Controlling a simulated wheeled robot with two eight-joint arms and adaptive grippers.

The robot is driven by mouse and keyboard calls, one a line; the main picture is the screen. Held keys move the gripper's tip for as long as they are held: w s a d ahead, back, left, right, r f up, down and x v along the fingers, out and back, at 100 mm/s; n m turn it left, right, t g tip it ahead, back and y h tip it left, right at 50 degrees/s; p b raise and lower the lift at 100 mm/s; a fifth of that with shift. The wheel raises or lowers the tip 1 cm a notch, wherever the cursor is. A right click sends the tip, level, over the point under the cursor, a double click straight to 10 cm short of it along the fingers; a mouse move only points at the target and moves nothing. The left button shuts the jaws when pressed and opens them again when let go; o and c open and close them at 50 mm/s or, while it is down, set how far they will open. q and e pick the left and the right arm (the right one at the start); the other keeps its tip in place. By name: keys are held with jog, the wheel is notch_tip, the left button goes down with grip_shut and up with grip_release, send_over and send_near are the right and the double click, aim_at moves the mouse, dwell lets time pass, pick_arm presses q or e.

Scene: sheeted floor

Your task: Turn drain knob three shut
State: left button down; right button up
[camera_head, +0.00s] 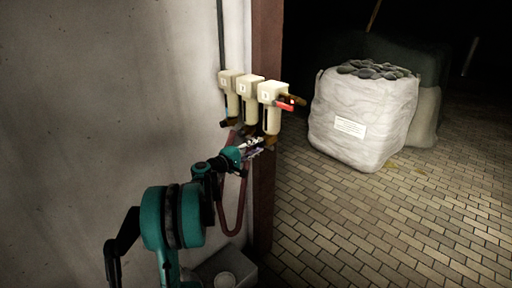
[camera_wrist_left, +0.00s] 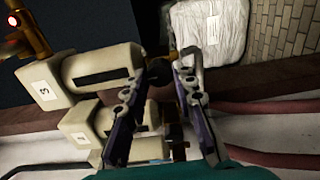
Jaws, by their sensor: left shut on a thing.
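Three cream filter units hang in a row on the wall beside a brown post. The rightmost is unit three (camera_head: 271,94); in the left wrist view its cream body (camera_wrist_left: 95,75) bears a label reading 3. Its drain knob (camera_wrist_left: 159,73) is a dark piece at the lower end of the bowl, between my fingertips. In the head view the knob is small and dark (camera_head: 270,142). My left gripper (camera_head: 256,146), with its fingers also in the left wrist view (camera_wrist_left: 168,75), is shut on this knob. How far the knob is turned cannot be told. My right gripper is out of view.
The neighbouring middle unit (camera_head: 248,96) hangs close by. A brass fitting with a red handle (camera_head: 284,106) juts from unit three. Reddish hoses (camera_head: 232,215) hang below, above a grey box (camera_head: 226,268). A white bulk bag (camera_head: 362,115) stands on open brick paving to the right.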

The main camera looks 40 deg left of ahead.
pick_arm(q)
jog(key=c, duration=1.2)
grip_release()
jog(key=s+a, duration=0.1)
jog(key=s, duration=1.1)
